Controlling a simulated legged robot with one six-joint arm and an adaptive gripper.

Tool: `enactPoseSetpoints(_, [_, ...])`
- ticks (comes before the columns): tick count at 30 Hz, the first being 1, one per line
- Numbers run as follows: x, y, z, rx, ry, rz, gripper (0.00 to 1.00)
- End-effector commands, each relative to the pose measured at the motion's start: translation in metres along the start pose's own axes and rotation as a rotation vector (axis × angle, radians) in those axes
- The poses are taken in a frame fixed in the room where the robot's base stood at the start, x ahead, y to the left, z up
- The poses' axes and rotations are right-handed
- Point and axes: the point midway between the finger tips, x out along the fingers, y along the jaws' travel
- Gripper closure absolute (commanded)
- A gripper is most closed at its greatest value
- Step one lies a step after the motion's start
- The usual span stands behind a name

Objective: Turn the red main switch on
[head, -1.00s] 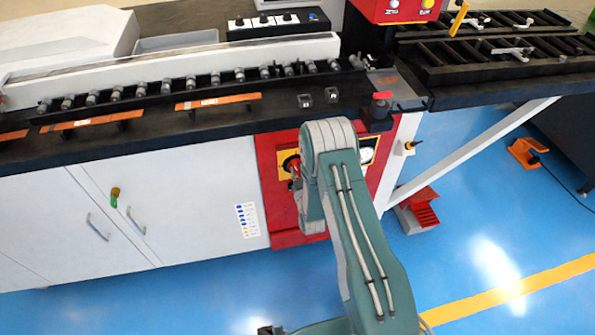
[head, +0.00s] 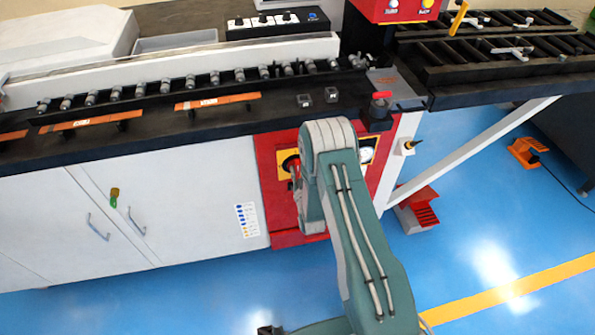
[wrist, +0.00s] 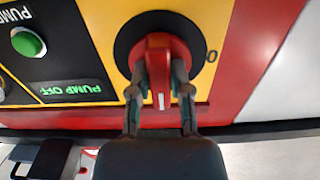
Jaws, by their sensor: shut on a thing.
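The red main switch (wrist: 161,62) shows in the wrist view as a red rotary knob on a round black base, set on a yellow plate (wrist: 216,20). A "0" mark is on the plate to the right of the knob. A white line on the knob's handle points toward the bottom of the picture. My gripper (wrist: 160,84) is shut on the knob's handle, one finger on each side. In the head view the switch (head: 291,164) shows on the red panel, partly hidden behind my arm; the gripper's fingers are hidden there.
A green button (wrist: 27,42) and a "PUMP OFF" label (wrist: 70,91) are left of the switch in the wrist view. The red panel (head: 268,190) joins a white cabinet (head: 190,205). A black worktop edge (head: 150,140) overhangs it. Blue floor is clear in front.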

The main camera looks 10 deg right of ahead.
Motion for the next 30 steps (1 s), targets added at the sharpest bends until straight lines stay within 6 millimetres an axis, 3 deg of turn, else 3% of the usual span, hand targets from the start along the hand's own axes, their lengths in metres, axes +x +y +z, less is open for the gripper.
enactPoseSetpoints(4, [-0.002, 0.0, 0.005, 0.001, -0.014, -0.001, 1.0])
enactPoseSetpoints(5, [-0.002, 0.0, 0.004, 0.0, -0.014, -0.001, 0.7])
enactPoseSetpoints(7, [-0.002, -0.001, 0.004, 0.0, -0.013, -0.001, 0.4])
enactPoseSetpoints(20, [-0.004, 0.0, 0.001, -0.001, -0.004, -0.001, 0.4])
enactPoseSetpoints(23, [-0.015, 0.0, 0.001, -0.001, -0.005, -0.001, 0.4])
enactPoseSetpoints(30, [-0.064, -0.001, 0.002, -0.001, -0.009, -0.001, 0.4])
